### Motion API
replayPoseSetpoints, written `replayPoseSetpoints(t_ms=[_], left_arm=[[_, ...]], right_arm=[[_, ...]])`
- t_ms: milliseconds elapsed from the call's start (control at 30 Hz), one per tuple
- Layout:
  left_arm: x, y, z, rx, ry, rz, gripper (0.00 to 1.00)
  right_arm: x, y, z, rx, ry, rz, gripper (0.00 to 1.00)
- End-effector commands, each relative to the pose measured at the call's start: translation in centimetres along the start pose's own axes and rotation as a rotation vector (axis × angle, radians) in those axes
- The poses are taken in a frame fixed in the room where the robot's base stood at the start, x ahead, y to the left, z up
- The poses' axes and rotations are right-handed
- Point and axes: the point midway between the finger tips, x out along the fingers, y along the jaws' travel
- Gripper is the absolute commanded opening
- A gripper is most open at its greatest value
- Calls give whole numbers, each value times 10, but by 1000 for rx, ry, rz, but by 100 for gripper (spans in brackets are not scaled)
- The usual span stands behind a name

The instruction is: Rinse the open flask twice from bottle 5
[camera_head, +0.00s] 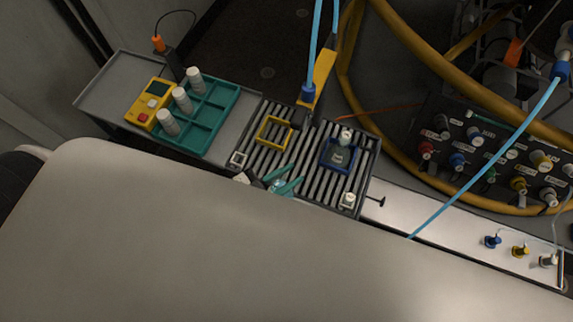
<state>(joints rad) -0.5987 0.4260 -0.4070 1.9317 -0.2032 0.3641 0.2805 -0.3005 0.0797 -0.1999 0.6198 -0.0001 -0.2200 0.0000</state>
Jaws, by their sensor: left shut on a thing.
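My left gripper (285,187) shows as teal fingers low over the front of the slatted rack (312,182). It is shut on a small pale, partly clear thing, mostly hidden by the fingers; I cannot tell whether it is the flask or its stopper. A grey, see-through flask-like vessel (338,157) with a label sits in a blue square frame (326,164) on the rack, with a white top (346,137) at its back edge. Several white bottles (168,123) stand in the teal tray (208,128); their numbers are unreadable. My right gripper is not in view.
A yellow device (148,104) sits left of the tray. A yellow post (322,75) with blue hose rises behind. A connector panel (480,150) is at right.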

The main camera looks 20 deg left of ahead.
Motion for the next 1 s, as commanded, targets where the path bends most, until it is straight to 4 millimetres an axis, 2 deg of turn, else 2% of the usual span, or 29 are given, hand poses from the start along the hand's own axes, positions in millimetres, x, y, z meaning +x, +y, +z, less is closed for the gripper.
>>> replayPoseSetpoints(t_ms=[133,300,467,567,600,667,833,1000], left_arm=[[17,-14,-2,0,-8,1,0],[38,-4,-1,5,-8,-1,0],[36,18,-2,6,-2,-1,0],[24,26,-3,3,0,-1,0],[18,25,3,-1,1,-1,0],[10,24,4,-3,2,1,0],[-2,4,5,-5,-2,2,0],[15,-14,5,-1,-6,1,0]], right_arm=[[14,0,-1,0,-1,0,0],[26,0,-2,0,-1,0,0],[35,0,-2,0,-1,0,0],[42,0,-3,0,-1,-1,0],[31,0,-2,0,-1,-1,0],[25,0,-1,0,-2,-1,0],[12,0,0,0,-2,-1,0],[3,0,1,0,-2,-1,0]])
